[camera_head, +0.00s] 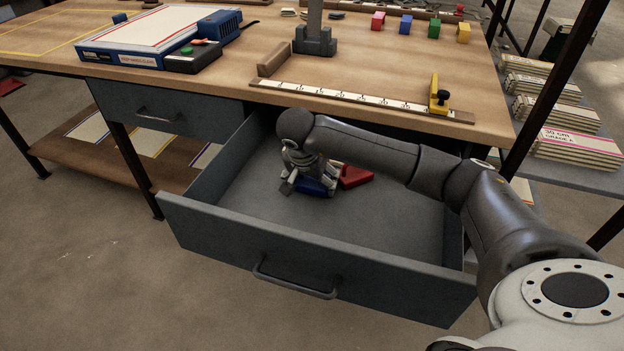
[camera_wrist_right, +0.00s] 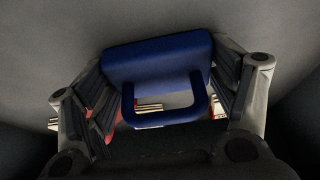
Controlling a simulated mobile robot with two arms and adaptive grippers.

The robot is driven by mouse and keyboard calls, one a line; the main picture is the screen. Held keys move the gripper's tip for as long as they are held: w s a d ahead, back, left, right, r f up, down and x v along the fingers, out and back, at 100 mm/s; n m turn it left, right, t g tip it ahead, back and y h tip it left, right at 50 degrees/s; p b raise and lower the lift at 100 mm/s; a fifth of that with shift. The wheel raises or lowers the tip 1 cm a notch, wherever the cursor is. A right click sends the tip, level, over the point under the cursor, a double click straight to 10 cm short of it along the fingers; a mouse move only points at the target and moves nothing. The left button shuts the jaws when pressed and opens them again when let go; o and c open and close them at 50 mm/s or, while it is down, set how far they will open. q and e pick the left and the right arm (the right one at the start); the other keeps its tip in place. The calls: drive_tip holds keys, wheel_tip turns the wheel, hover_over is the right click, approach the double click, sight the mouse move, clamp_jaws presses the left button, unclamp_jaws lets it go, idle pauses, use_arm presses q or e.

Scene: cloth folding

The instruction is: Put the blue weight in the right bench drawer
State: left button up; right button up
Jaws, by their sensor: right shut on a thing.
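The right bench drawer (camera_head: 400,226) is pulled open, and its grey floor shows. My right gripper (camera_head: 310,188) is low inside the drawer, shut on the blue weight (camera_head: 314,186). In the right wrist view the blue weight (camera_wrist_right: 157,64) is a block with a loop handle, between the two fingers of the gripper (camera_wrist_right: 157,85). I cannot tell whether the weight touches the drawer floor. A red object (camera_head: 355,177) lies in the drawer just right of the weight. My left gripper is not in view.
The left drawer (camera_head: 165,110) is shut. The bench top (camera_head: 350,75) above holds a long ruler strip (camera_head: 340,98), a yellow clamp (camera_head: 435,95), several small colored blocks and a blue-and-white device (camera_head: 150,45). Stacked packs (camera_head: 575,145) stand on a shelf at right. Most of the drawer floor is clear.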

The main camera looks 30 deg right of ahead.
drive_tip(key=o, duration=1.8)
drive_tip(key=shift+c, duration=0.2)
drive_tip(key=shift+r, duration=0.35)
use_arm(q)
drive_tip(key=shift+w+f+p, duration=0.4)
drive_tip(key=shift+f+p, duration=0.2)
drive_tip(key=shift+p, duration=0.65)
use_arm(e)
drive_tip(key=v, duration=1.1)
drive_tip(key=shift+s+a+r, duration=0.15)
drive_tip(key=shift+s+r, duration=0.05)
